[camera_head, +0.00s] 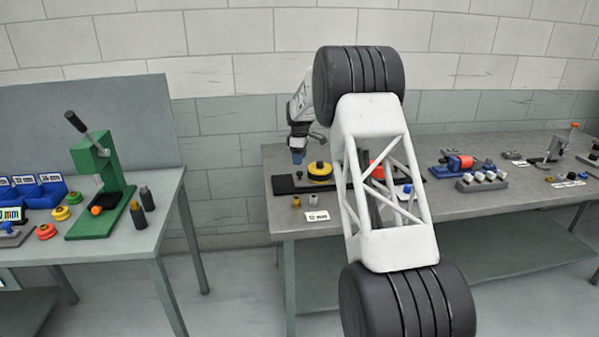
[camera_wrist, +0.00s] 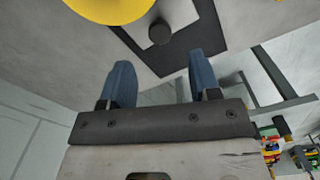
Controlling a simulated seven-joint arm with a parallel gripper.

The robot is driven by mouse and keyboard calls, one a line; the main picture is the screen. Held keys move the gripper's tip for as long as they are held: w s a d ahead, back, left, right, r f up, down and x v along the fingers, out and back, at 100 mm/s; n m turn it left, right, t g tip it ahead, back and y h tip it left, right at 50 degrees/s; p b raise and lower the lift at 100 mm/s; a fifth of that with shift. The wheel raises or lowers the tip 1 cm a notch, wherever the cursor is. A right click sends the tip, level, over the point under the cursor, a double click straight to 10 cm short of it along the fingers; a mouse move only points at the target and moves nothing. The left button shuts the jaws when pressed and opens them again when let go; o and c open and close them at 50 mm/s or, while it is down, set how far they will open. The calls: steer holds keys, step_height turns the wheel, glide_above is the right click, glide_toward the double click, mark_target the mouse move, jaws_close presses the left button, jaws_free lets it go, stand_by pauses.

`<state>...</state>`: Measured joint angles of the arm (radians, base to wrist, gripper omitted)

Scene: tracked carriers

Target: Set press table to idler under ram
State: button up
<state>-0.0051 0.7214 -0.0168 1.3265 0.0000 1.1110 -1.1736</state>
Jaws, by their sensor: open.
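A long black base (camera_head: 285,185) lies on the right bench and carries a round yellow piece (camera_head: 320,170). A red part (camera_head: 376,169) shows farther right, partly hidden behind my arm. In the wrist view the yellow piece (camera_wrist: 108,8) is at the top edge. Beside it a small dark round knob (camera_wrist: 160,32) stands on a light square plate in the dark base (camera_wrist: 192,58). My gripper (camera_head: 297,157) has blue fingers, open and empty, over the base's left end. The fingers (camera_wrist: 162,80) are apart in the wrist view. I cannot tell which part is the idler or the ram.
A green lever press (camera_head: 95,185) with an orange piece stands on the left bench. Small parts and a white label (camera_head: 318,216) lie before the base. A blue fixture (camera_head: 452,165) and a grey rack (camera_head: 482,181) stand to its right. My arm blocks the middle.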

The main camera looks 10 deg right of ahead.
mark_target(300, 172)
steer(key=shift+f, duration=3.25)
steer(key=shift+c, duration=0.5)
jaws_close()
